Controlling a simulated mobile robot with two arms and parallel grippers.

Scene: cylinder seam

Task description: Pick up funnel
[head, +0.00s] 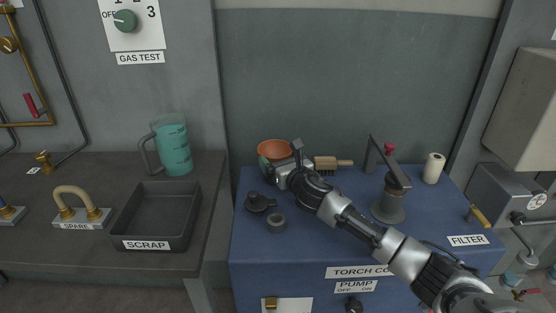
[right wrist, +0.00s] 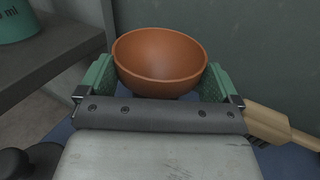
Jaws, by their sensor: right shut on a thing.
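The funnel (head: 273,150) is an orange-brown bowl shape at the back left of the blue bench. In the right wrist view the funnel (right wrist: 160,58) sits upright between the two green finger pads, its wide mouth facing up. My right gripper (head: 272,163) reaches in from the lower right, and its fingers are shut on the funnel. In the right wrist view my right gripper (right wrist: 160,78) has one pad on each side of the funnel. The funnel's lower part is hidden by the gripper body. My left gripper is not in view.
A wooden-handled brush (head: 330,163) lies close to the right of the gripper. A dark lidded part (head: 259,202) and a grey ring (head: 276,222) stand in front of it. A press-like tool (head: 388,195) stands further right. A scrap tray (head: 157,212) and a measuring jug (head: 172,148) are on the left bench.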

